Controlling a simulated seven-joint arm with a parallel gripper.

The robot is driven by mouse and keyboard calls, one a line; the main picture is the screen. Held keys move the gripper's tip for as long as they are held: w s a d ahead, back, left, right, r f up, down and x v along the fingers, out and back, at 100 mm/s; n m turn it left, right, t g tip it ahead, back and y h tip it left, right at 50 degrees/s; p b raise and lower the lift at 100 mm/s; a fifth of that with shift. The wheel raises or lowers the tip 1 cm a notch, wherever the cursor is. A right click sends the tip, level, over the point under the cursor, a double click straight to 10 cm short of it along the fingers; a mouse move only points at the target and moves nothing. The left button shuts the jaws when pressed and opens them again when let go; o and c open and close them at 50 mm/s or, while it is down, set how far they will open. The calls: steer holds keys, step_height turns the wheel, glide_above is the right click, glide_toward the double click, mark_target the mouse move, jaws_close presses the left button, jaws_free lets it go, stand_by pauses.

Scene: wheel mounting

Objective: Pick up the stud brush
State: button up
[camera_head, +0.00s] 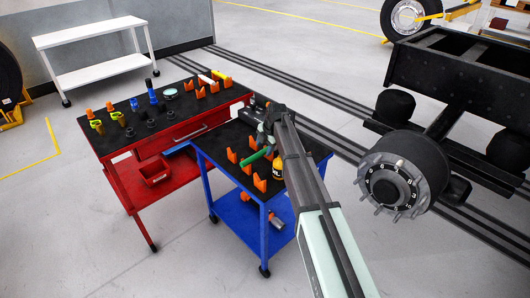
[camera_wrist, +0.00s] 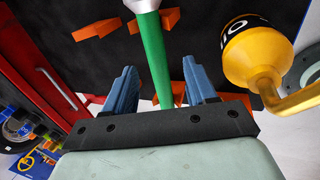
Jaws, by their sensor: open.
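The green-handled tool, which I take for the stud brush (camera_head: 257,157), lies across orange holders on the black top of the blue cart (camera_head: 238,168). In the wrist view its green handle (camera_wrist: 154,52) runs up the picture to a pale metal part at the top edge; its far end is out of view. My gripper (camera_wrist: 159,68) is open, with a blue finger on each side of the handle and visible gaps between. In the head view my gripper (camera_head: 266,132) is over the cart, partly hidden by my arm.
A yellow oil can (camera_wrist: 252,52) with a spout stands close right of my gripper. Several orange holders (camera_head: 232,155) rise from the cart top. A red workbench (camera_head: 125,165) with sockets and tools stands to the left. A wheel hub (camera_head: 392,180) is at right.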

mark_target(262, 151)
steer(key=x, duration=0.4)
steer(key=shift+w+a, duration=0.1)
steer(key=shift+w, duration=0.1)
steer(key=shift+c, duration=0.2)
jaws_close()
